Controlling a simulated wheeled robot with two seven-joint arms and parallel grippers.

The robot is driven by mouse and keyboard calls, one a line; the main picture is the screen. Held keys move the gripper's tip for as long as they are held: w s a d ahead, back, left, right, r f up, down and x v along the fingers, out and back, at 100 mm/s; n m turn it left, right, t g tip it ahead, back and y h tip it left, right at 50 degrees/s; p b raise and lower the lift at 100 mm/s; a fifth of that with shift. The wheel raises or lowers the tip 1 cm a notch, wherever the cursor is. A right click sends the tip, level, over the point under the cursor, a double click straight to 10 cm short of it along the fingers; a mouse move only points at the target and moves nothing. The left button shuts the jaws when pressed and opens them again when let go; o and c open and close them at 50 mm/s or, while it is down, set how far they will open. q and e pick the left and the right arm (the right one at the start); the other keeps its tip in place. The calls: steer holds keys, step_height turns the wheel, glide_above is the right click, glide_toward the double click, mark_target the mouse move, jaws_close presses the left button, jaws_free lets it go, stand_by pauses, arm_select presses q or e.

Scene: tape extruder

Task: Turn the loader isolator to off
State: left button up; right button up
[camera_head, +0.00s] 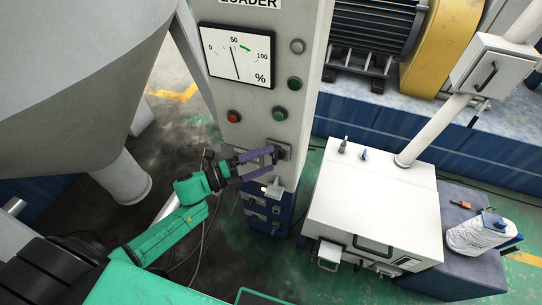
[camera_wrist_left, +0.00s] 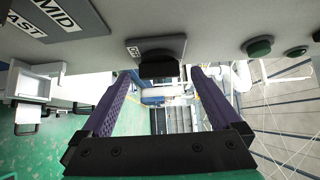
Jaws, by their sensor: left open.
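The grey loader panel (camera_head: 262,100) stands upright in the middle of the head view, with the word LOADER on its top sign. The isolator (camera_head: 284,148) is a dark knob on a small plate low on the panel. In the left wrist view the black isolator knob (camera_wrist_left: 158,66) sticks out near the top centre. My left gripper (camera_head: 268,161) is open, with its purple fingers pointing at the isolator. In the left wrist view the fingertips (camera_wrist_left: 161,76) lie on either side of the knob; contact is not clear. The knob's pointer setting cannot be read. My right gripper is out of view.
A percent gauge (camera_head: 237,54), a red button (camera_head: 234,116) and green buttons (camera_head: 280,114) sit above the isolator. A small lever (camera_head: 273,187) and blue switch boxes are below it. A white cabinet (camera_head: 365,200) stands at right, and a grey hopper (camera_head: 80,80) at left.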

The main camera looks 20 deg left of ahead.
arm_select(q)
steer(key=shift+x, duration=0.95)
steer(key=shift+c, duration=0.3)
